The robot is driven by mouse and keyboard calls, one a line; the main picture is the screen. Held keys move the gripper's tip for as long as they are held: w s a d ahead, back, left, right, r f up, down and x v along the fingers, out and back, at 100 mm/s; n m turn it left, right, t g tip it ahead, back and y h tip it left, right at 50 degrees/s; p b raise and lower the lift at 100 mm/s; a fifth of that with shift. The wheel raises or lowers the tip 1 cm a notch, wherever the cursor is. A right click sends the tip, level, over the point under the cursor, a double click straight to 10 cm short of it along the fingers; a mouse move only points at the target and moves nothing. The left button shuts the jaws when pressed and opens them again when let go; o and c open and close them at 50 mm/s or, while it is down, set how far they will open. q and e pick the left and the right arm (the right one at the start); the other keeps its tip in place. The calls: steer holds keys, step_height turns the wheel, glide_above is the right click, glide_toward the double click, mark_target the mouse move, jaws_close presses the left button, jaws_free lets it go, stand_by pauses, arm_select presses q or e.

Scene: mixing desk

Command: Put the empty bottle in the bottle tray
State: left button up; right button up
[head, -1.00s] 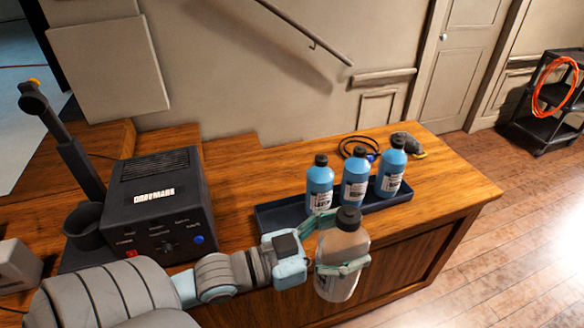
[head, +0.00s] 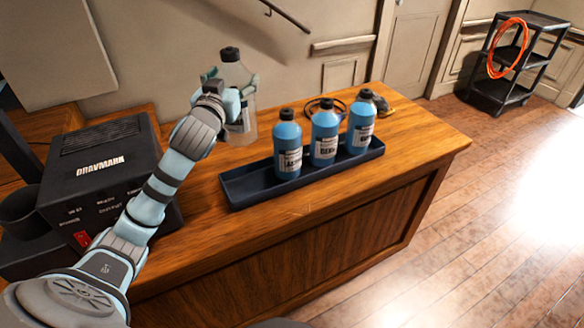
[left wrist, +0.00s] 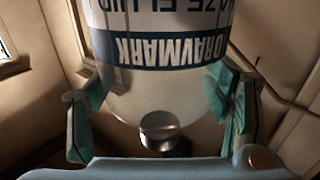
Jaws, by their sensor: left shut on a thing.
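The empty bottle (head: 236,72) is clear with a black cap and looks about upright in the head view. My left gripper (head: 232,88) is shut on it and holds it up behind the left end of the bottle tray. The left wrist view shows the bottle (left wrist: 160,85) between the two fingers, its printed label upside down. The bottle tray (head: 240,193) is long, dark blue and lies on the wooden desk. It holds several upright blue bottles, and its left end is bare. My right gripper is not in view.
Three blue bottles, left (head: 288,150), middle (head: 325,138) and right (head: 361,127), fill the middle and right of the tray. A black machine (head: 100,175) stands left of it. A coiled cable and a dark tool (head: 378,103) lie behind the tray.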

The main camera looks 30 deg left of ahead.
arm_select(q)
step_height(320, 180, down, 19)
steer(key=b, duration=0.5)
steer(key=o, duration=1.5)
steer(key=shift+f, duration=0.1)
steer(key=shift+s, duration=0.1)
steer(key=v, duration=1.1)
steer(key=shift+s+d, duration=0.2)
steer(key=shift+s, duration=0.15)
